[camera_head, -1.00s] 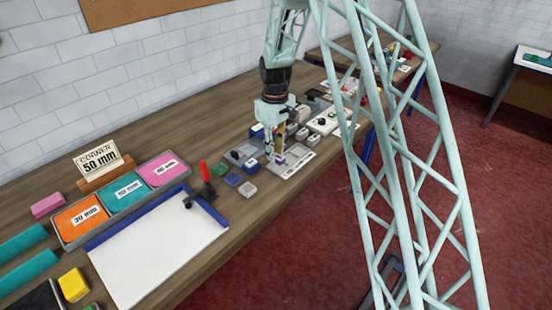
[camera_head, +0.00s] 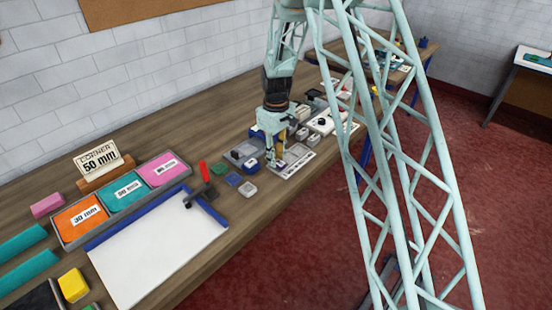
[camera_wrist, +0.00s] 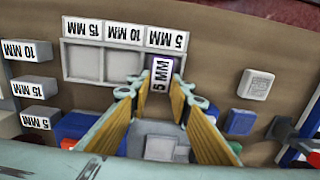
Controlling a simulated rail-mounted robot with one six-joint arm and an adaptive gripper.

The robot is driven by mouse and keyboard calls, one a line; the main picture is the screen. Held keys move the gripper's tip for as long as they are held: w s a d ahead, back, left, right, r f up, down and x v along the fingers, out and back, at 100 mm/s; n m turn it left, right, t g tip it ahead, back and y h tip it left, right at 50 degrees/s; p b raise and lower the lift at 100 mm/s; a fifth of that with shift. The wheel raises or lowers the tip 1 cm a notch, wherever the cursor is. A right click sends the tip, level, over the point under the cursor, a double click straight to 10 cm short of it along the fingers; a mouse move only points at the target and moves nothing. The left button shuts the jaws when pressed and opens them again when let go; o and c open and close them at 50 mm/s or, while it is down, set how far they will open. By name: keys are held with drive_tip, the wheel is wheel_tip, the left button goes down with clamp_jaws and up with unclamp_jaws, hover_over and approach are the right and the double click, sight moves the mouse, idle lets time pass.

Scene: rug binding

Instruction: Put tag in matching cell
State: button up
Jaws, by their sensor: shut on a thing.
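A small tag marked 5 MM with a purple edge (camera_wrist: 162,76) stands between the fingertips of my gripper (camera_wrist: 156,92). My gripper is shut on it. In the wrist view the tag overlaps the right-hand cell of a pale three-cell tray (camera_wrist: 115,82). The tray's labels read, upside down, 15 MM (camera_wrist: 82,28), 10 MM (camera_wrist: 123,34) and 5 MM (camera_wrist: 167,39); the held tag is below the 5 MM label. I cannot tell whether the tag touches the cell floor. In the head view my gripper (camera_head: 275,163) is low over the tray (camera_head: 297,167).
Other white blocks marked 10 MM (camera_wrist: 32,52), 15 MM (camera_wrist: 34,88) and 5 MM (camera_wrist: 40,118) stand left of the tray in the wrist view. A pale block (camera_wrist: 256,84) and a blue block (camera_wrist: 240,122) are to the right. A red-handled tool (camera_head: 204,178) stands by the white board (camera_head: 160,245).

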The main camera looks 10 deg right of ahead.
drive_tip(key=shift+f, duration=0.15)
drive_tip(key=o, duration=0.8)
drive_tip(key=shift+c, duration=0.2)
drive_tip(key=shift+r, duration=0.2)
wheel_tip(320, 180, up, 12)
drive_tip(key=shift+p, duration=0.35)
drive_tip(key=shift+r, duration=0.15)
idle(0.5)
